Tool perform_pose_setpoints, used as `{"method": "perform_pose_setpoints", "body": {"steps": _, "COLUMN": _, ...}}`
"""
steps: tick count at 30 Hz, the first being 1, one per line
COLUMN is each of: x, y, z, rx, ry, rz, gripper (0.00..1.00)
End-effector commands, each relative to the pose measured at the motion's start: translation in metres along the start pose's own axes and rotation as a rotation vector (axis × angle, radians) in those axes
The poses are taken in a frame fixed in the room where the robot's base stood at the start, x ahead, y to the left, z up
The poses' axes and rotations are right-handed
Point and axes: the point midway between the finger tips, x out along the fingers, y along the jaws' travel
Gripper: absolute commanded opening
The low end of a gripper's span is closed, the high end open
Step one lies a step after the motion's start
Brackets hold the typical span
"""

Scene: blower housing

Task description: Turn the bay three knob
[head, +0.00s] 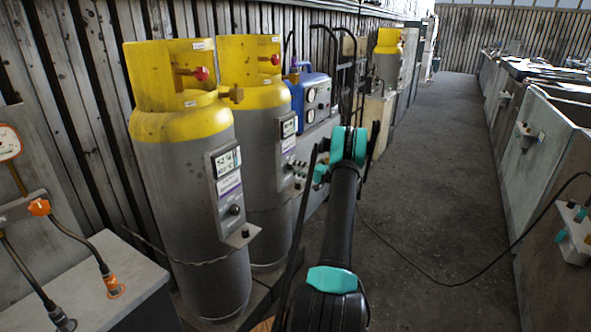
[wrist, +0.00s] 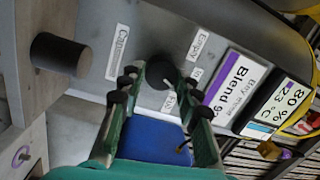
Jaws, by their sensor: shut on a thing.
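The bay three knob (wrist: 162,72) is a dark round knob on a grey panel (wrist: 150,28) in the wrist view. A white and purple label (wrist: 232,88) on that panel reads "Bay three" and "Blend 9". My gripper (wrist: 160,84) has its green fingers on either side of the knob and is shut on it. The fingers hide part of the knob's edges, and its pointer is hard to read. In the head view my gripper is near the panel of the second yellow-topped cylinder (head: 262,190). My arm partly covers it there, and the knob is too small to make out.
A nearer cylinder (head: 185,215) with its own panel (head: 228,180) stands to the left. A blue gauge unit (head: 312,95) and a hand truck (head: 350,70) are beyond. A dark cylindrical post (wrist: 60,55) sticks out near the knob. The aisle floor (head: 430,200) has a cable across it.

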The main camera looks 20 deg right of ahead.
Motion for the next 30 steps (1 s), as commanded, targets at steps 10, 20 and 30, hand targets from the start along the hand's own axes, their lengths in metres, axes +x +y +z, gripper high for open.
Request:
{"method": "perform_pose_setpoints", "body": {"steps": 10, "x": -0.0007, "y": 0.0023, "z": 0.0008, "rx": 0.315, "ry": 0.020, "rz": -0.027, "gripper": 0.04}}
{"method": "perform_pose_setpoints", "body": {"steps": 20, "x": -0.0007, "y": 0.0032, "z": 0.0014, "rx": 0.528, "ry": 0.034, "rz": -0.045, "gripper": 0.04}}
{"method": "perform_pose_setpoints", "body": {"steps": 30, "x": -0.0008, "y": 0.0035, "z": 0.0018, "rx": 0.617, "ry": 0.039, "rz": -0.053, "gripper": 0.04}}
